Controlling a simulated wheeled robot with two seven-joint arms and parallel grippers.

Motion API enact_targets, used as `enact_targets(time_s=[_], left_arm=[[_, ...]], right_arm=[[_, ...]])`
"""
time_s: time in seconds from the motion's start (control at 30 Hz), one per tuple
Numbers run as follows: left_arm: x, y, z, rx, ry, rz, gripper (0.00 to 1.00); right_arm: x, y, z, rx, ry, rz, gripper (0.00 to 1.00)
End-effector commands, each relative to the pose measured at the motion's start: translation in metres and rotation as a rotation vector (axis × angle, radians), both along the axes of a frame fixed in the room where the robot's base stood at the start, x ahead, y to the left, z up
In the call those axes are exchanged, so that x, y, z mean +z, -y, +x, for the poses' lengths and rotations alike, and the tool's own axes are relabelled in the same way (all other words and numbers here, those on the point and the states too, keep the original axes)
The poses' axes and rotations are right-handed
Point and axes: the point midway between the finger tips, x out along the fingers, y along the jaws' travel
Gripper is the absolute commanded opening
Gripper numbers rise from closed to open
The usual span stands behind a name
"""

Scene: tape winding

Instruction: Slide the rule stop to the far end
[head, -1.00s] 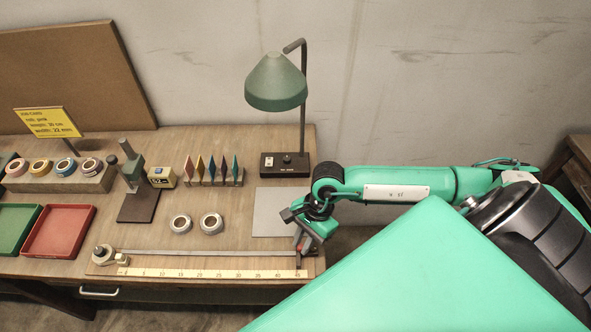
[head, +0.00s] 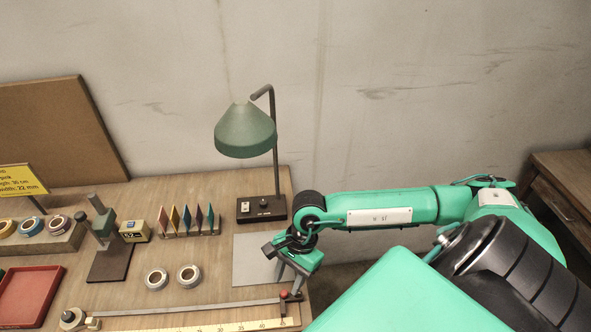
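The rule (head: 237,327) is a pale strip with printed numbers along the front of the bench, cut off by the bottom edge of the head view. The stop, with a red knob (head: 284,295), is at the right end of the bar, past the highest numbers in view. My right gripper (head: 288,283) hangs over the stop, its fingers spread apart and its tips just above the knob. I cannot tell whether they touch it. My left gripper is not in view.
Two tape rolls (head: 157,279), colored cards (head: 187,219), a dark stand (head: 109,262) and a red tray (head: 30,296) are further left. The bench's right edge is close to my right gripper.

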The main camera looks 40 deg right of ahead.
Motion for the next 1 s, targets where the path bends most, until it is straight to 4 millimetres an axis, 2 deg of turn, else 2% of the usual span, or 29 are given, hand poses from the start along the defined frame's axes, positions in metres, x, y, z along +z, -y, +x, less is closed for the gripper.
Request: enact_targets(time_s=[0.03, 0.3, 0.5, 0.7, 1.0], left_arm=[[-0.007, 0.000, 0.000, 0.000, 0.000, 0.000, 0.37], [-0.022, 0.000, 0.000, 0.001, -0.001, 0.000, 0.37], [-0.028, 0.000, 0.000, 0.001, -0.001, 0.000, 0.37], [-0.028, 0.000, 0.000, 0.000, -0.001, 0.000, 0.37], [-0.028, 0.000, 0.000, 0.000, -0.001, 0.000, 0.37]], right_arm=[[0.008, 0.006, 0.003, -0.001, 0.007, -0.003, 0.38], [0.064, 0.028, 0.007, -0.001, 0.006, -0.003, 0.38], [0.090, 0.038, 0.008, -0.002, 0.002, -0.002, 0.38], [0.099, 0.040, 0.008, 0.000, 0.001, 0.000, 0.38], [0.099, 0.040, 0.008, 0.000, 0.000, 0.000, 0.38]])
